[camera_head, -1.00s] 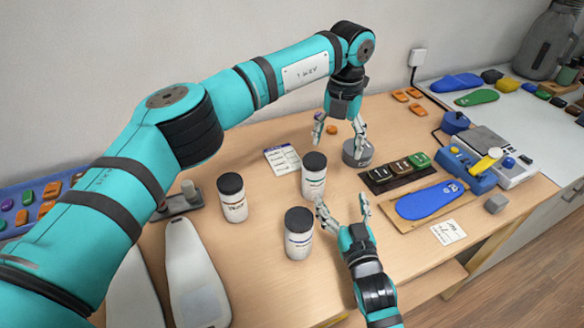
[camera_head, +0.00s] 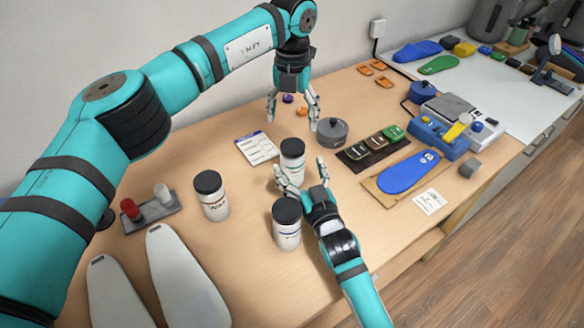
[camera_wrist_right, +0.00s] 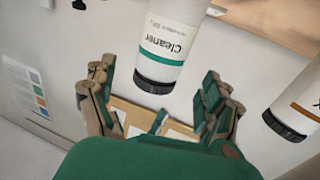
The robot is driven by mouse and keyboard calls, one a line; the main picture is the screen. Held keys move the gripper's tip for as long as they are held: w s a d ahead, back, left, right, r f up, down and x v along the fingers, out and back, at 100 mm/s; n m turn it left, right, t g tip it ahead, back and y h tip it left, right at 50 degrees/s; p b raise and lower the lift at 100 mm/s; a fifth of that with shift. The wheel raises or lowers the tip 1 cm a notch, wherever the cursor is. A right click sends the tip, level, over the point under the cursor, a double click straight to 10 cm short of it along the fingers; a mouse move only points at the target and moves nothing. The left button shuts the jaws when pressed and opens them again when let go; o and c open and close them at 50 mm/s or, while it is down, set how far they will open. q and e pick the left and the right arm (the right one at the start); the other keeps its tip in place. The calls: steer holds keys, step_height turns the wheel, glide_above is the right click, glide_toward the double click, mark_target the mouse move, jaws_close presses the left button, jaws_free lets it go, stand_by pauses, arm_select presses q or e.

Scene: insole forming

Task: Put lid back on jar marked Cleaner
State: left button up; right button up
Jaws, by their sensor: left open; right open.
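The jar marked Cleaner (camera_wrist_right: 168,40) is white with a green band in the right wrist view, and a black lid-like end (camera_wrist_right: 154,86) faces my right gripper (camera_wrist_right: 160,98). It appears to be the middle jar (camera_head: 292,172) in the head view, with a dark top (camera_head: 293,147) on it. My right gripper (camera_head: 301,172) is open close in front of this jar, its fingers partly hiding the lower body. I cannot tell if they touch it. My left gripper (camera_head: 293,120) is open and empty, pointing down just behind the jar's top.
Two other black-topped jars stand nearby, one left (camera_head: 212,197) and one in front (camera_head: 286,224). A grey round knobbed object (camera_head: 332,133) sits right of my left gripper. A printed card (camera_head: 257,149) lies behind. A blue insole (camera_head: 409,172) lies right.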

mark_target(293, 146)
steer(key=shift+x, duration=2.65)
steer(key=shift+c, duration=0.3)
jaws_close()
arm_select(q)
steer(key=n, duration=0.3)
steer(key=shift+r+n, duration=0.1)
steer(key=shift+n, duration=0.3)
steer(key=n, duration=0.5)
steer(key=shift+r, duration=0.15)
steer(key=shift+f, duration=4.05)
steer(key=shift+c, duration=0.3)
